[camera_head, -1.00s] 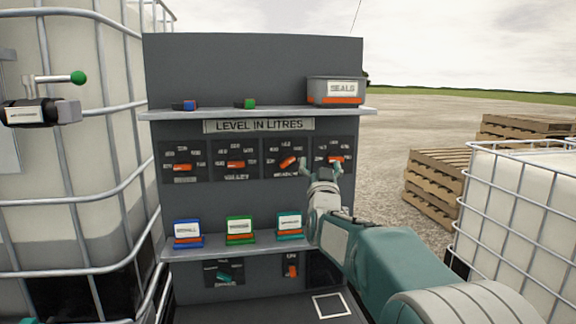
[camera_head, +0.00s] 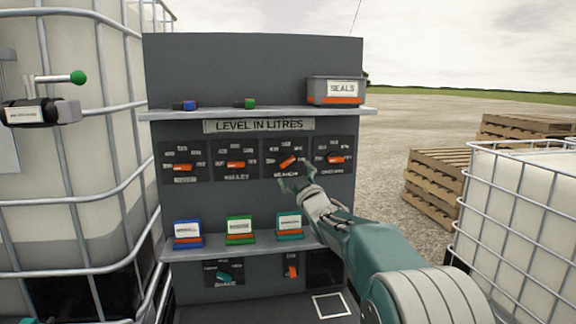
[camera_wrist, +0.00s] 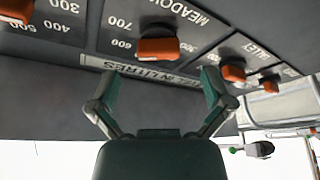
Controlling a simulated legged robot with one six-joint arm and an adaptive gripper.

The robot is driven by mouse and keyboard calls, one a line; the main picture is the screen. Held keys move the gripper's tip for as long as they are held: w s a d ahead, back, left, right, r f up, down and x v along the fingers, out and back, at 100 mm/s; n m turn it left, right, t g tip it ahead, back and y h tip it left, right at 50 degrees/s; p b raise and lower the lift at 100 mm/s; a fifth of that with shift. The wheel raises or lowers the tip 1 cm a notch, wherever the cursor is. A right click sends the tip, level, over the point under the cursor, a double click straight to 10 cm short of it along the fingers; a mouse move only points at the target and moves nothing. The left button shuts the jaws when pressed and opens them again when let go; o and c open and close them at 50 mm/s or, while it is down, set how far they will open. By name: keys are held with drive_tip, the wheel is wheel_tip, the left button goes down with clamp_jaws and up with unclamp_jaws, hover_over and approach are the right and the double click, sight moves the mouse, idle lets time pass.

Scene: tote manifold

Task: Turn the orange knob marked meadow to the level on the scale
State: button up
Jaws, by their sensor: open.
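The orange meadow knob (camera_head: 288,161) is on the third dial from the left of the row under the "LEVEL IN LITRES" strip. In the head view it is tilted, right end higher; I cannot read its exact setting. The wrist view is upside down and shows the knob (camera_wrist: 158,47) on the plate marked MEADOW, with 600 and 700 legible. My gripper (camera_head: 295,174) is open and empty, its fingers just in front of the lower part of this dial. In the wrist view my gripper's fingertips (camera_wrist: 160,80) are spread either side of the knob's column, apart from it.
Similar orange knobs sit to the left (camera_head: 236,165) and right (camera_head: 337,159). A shelf (camera_head: 260,113) above holds a SEALS bin (camera_head: 334,91) and small blocks. A lower shelf (camera_head: 236,247) carries labelled holders. A caged tank (camera_head: 525,205) stands at right.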

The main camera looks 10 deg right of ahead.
sight(289, 165)
drive_tip(key=shift+x, duration=2.2)
drive_tip(key=shift+s, duration=0.1)
drive_tip(key=c, duration=1.1)
